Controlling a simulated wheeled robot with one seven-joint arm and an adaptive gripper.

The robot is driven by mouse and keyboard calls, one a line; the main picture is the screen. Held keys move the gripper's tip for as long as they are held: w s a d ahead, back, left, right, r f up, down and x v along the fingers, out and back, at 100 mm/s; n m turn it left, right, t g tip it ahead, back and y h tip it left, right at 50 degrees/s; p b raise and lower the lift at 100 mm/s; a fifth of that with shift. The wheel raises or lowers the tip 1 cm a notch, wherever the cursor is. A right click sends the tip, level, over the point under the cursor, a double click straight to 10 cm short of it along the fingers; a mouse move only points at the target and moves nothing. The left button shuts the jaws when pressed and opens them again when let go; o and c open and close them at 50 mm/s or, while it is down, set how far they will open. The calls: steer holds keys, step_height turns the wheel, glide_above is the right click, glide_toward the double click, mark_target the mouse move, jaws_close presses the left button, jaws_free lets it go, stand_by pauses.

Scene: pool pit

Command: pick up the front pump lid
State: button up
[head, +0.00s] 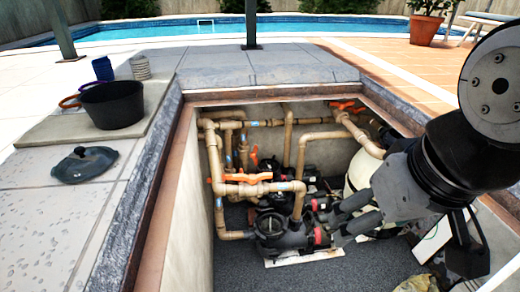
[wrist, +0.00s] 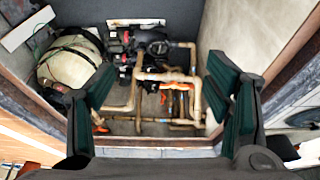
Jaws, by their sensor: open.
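A dark round lid (head: 84,164) with a knob on top lies flat on the grey deck at the left of the head view, outside the pit. A dark curved edge at the right of the wrist view (wrist: 303,117) looks like part of it. The black front pump (head: 270,228) sits on the pit floor, its round top facing up. My gripper (head: 338,224) is over the right part of the pit, well to the right of the lid. In the wrist view its two green-padded fingers (wrist: 162,75) stand wide apart with nothing between them.
A black bucket (head: 112,103) and blue cup (head: 103,69) stand on a slab behind the lid. Tan pipes (head: 245,189) with orange valve handles and a pale tank (head: 364,174) fill the pit. The raised pit rim (head: 150,185) lies between gripper and lid.

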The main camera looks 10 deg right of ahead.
steer(key=c, duration=0.6)
steer(key=w+a+r+n+t+h, duration=0.1)
steer(key=w+a+r+n+t, duration=0.15)
steer(key=w, duration=1.35)
steer(key=w+a+n+t+y+b, duration=0.1)
steer(key=w+a+n+t+y, duration=0.15)
steer(key=w+a, duration=0.85)
steer(key=n+g+y+b, duration=0.1)
steer(key=n+g+y, duration=0.3)
steer(key=n+y, duration=0.55)
glide_toward(81, 149)
steer(key=a+f, duration=0.1)
steer(key=w+a+f+m+y+b, duration=0.1)
steer(key=shift+a+f, duration=0.3)
steer(key=shift+f, duration=0.05)
steer(key=shift+m+t, duration=0.25)
steer(key=shift+t, duration=0.05)
steer(key=shift+x, duration=2.9)
